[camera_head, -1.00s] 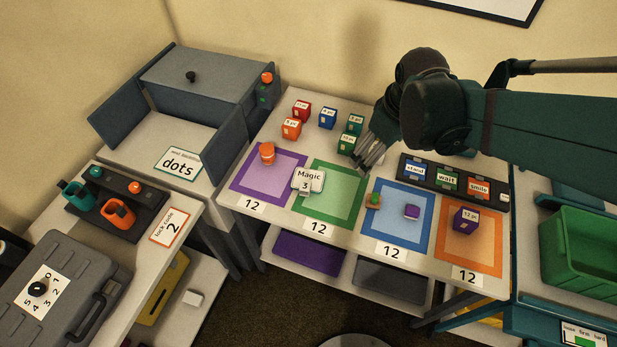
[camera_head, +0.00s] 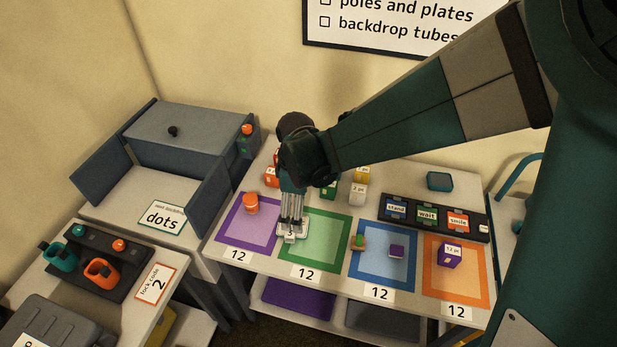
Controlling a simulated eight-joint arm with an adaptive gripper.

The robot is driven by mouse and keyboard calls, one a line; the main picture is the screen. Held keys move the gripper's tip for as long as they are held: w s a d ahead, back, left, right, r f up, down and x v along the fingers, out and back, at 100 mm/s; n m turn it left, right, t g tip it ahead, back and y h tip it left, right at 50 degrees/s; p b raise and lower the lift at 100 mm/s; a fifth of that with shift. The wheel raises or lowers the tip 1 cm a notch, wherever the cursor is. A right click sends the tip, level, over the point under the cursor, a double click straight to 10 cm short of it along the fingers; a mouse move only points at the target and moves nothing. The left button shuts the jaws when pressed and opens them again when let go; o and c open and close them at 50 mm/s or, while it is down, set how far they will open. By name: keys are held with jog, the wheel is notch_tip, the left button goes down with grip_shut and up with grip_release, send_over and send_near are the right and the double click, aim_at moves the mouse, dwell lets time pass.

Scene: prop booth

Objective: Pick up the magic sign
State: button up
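The magic sign (camera_head: 289,238) is a small white plate marked with a 3, lying between the purple mat (camera_head: 226,236) and the green mat (camera_head: 314,266). My gripper (camera_head: 291,222) points down right over it and hides most of it, including the word Magic. The fingertips are at or very near the sign. I cannot tell whether they touch it or how far apart they are.
An orange jar (camera_head: 251,204) stands on the purple mat, left of my gripper. Several small price blocks stand behind it, partly hidden by my arm. The blue mat (camera_head: 366,279) holds small items, and a purple block (camera_head: 450,254) sits on the orange mat (camera_head: 461,297).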

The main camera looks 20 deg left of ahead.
jog(key=shift+s+a+f+n, duration=0.25)
jog(key=shift+a+f, duration=0.15)
jog(key=shift+a, duration=0.1)
jog(key=shift+s+a+f+n, duration=0.15)
jog(key=shift+a+f+n, duration=0.1)
jog(key=shift+a+f, duration=0.2)
jog(key=shift+f, duration=1.25)
jog(key=shift+w+f+b, duration=0.15)
jog(key=shift+f+b, duration=0.45)
jog(key=shift+f, duration=2)
jog(key=shift+c, duration=0.6)
jog(key=c, duration=1.8)
jog(key=shift+c, duration=0.7)
